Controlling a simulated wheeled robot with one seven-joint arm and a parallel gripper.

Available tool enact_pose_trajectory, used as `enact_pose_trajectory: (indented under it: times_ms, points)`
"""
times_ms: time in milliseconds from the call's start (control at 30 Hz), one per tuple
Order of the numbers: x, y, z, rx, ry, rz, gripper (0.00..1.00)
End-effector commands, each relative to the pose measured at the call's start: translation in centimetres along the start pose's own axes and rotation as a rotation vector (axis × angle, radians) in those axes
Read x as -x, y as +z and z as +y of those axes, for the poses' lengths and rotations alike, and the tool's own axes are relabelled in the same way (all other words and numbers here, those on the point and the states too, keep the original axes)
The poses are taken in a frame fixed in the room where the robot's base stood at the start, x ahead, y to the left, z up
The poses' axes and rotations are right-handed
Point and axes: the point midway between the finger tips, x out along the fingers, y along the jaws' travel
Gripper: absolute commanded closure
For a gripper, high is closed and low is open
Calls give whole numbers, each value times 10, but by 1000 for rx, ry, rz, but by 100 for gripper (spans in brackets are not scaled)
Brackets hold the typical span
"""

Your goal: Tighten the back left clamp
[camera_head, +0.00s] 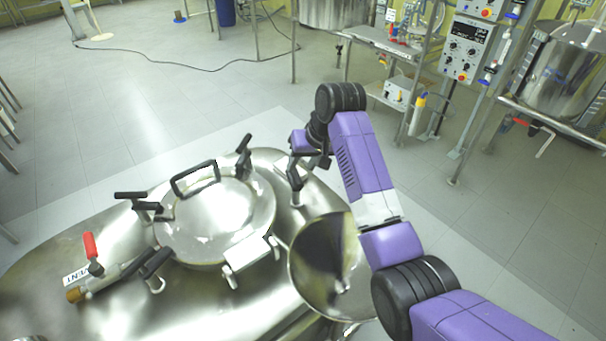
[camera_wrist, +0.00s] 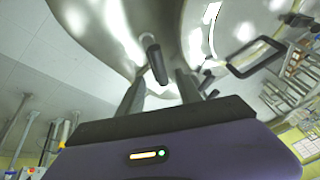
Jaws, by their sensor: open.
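The steel reactor's round lid (camera_head: 215,222) has black-handled clamps around its rim. One black handle (camera_head: 243,150) stands at the back of the lid, and a T-shaped clamp handle (camera_head: 135,198) is at the left. Another clamp handle (camera_head: 155,262) is at the front left. A black handle (camera_head: 300,155) stands to the right of the lid, close to my gripper (camera_head: 320,158). In the wrist view my gripper (camera_wrist: 158,78) is open, with a black handle (camera_wrist: 154,60) between or just beyond its fingers; contact is not clear. I cannot tell which clamp counts as back left.
A red-handled vent valve (camera_head: 90,247) is at the vessel's left. A round steel cover (camera_head: 325,265) stands right of the lid, beside my arm. A black lid handle (camera_head: 195,178) rises from the lid. A control box (camera_head: 465,48) and another vessel are at the back right.

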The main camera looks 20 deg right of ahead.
Motion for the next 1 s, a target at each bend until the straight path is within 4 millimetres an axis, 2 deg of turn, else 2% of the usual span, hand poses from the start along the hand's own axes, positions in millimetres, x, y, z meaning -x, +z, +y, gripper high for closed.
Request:
enact_pose_trajectory:
  times_ms: [200, 400, 600, 800, 867, 1000]
  points:
    - [-35, 1, 0, 0, 1, -5, 58]
    - [-57, 0, 0, 1, 1, -1, 58]
    - [-65, 0, 0, 1, 1, 0, 58]
    - [-65, 0, 0, 0, 1, 0, 58]
    - [-65, 0, 0, 0, 1, 0, 68]
    - [-65, 0, 0, 0, 0, 0, 96]
